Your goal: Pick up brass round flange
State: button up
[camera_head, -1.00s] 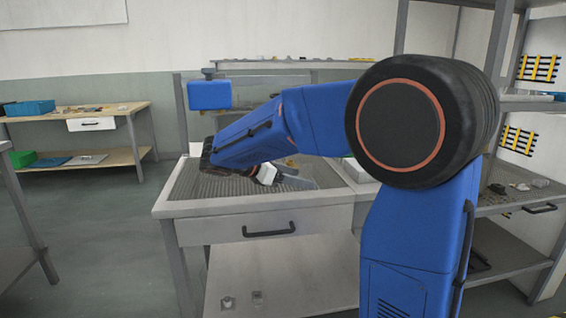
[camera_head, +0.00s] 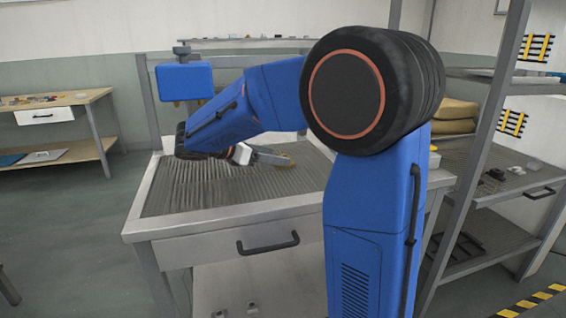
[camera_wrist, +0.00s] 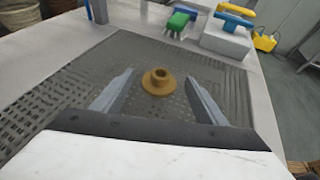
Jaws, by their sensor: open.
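The brass round flange (camera_wrist: 159,82) lies on the perforated grey tank surface (camera_wrist: 85,72) in the wrist view, its raised hub and hole facing up. My gripper (camera_wrist: 158,90) is open, with one grey finger on each side of the picture and the flange between and slightly beyond them, not held. In the head view my gripper (camera_head: 270,156) is over the ribbed, sunken top of the steel bench (camera_head: 200,222). I cannot make out the flange clearly in the head view.
A green brush-like item (camera_wrist: 181,20) and a white block (camera_wrist: 227,40) with a blue-handled piece stand beyond the tank surface. A yellow item (camera_wrist: 265,41) is at the far right. A shelf rack (camera_head: 480,130) stands right of the bench. The tank surface around the flange is clear.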

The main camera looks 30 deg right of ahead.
aim_at(284, 156)
jog(key=shift+x, duration=2.35)
jog(key=shift+s, duration=0.1)
grip_shut()
